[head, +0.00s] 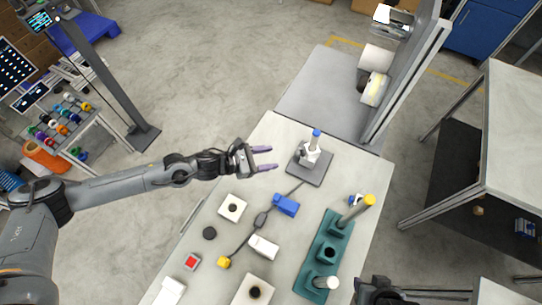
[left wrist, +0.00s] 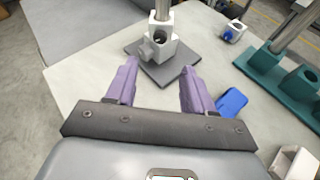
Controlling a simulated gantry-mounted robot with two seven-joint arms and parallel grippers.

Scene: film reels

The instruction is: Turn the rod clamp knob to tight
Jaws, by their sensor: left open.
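A rod stand with a dark square base (head: 305,172) stands near the far end of the table. Its upright rod has a blue top (head: 316,133) and carries a pale clamp block (head: 311,152). In the left wrist view the clamp block (left wrist: 160,44) sits low on the rod, with a grey knob (left wrist: 147,49) on its near left side. My left gripper (head: 265,158) is open and empty, just left of the stand. Its purple fingers point toward the clamp, apart from it, and in the left wrist view (left wrist: 159,68) the stand shows beyond their tips.
A teal fixture (head: 318,252) with a yellow-topped post (head: 369,200) stands to the right. A small white part with a blue knob (head: 356,200) lies near it. A blue block (head: 286,205), white blocks and a red button box (head: 191,262) occupy the nearer table.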

